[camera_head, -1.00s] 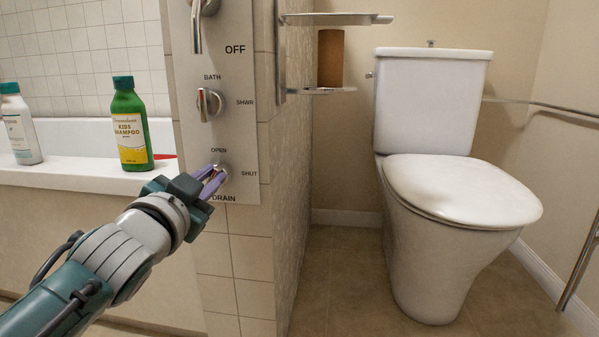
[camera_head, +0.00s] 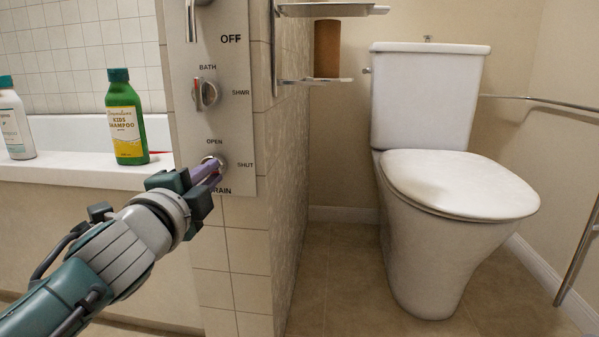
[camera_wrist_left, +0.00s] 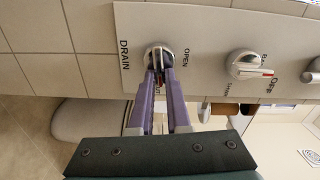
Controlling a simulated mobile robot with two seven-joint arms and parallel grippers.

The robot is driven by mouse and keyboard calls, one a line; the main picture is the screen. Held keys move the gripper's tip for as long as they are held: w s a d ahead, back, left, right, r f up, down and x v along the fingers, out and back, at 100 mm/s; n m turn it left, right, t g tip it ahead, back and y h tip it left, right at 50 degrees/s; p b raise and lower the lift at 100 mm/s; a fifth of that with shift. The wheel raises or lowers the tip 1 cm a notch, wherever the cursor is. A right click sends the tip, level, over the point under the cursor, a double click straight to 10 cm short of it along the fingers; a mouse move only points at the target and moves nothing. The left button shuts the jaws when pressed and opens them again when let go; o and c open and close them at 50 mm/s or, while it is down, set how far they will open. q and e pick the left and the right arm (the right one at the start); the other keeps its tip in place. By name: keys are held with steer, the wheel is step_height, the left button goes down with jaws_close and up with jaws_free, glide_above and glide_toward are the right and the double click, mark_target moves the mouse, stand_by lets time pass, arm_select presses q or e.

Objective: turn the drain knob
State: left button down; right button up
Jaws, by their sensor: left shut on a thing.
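The drain knob (camera_wrist_left: 158,58) is a round metal knob low on the grey control panel (camera_head: 226,113), between the OPEN, SHUT and DRAIN labels. My left gripper (camera_head: 214,168) reaches it from the lower left. Its purple fingers (camera_wrist_left: 160,82) are shut on the knob's grip, one on each side, in the left wrist view. In the head view, the fingers and wrist hide part of the knob (camera_head: 217,159) and the start of the DRAIN label. Which label the knob points to is hard to tell. My right gripper is not in view.
Above the drain knob is the bath/shower knob (camera_head: 206,93). A green shampoo bottle (camera_head: 126,118) and a white bottle (camera_head: 14,122) stand on the tub ledge (camera_head: 72,176) at left. A wall shelf (camera_head: 318,81) and the toilet (camera_head: 445,190) are right of the panel.

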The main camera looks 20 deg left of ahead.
arm_select(q)
steer(key=shift+f+m, duration=0.1)
steer(key=shift+m, duration=0.8)
steer(key=c, duration=0.9)
jaws_free()
steer(key=shift+s+d, duration=0.1)
steer(key=shift+s, duration=0.25)
steer(key=p+v, duration=0.2)
steer(key=v, duration=0.7)
steer(key=shift+s, duration=0.15)
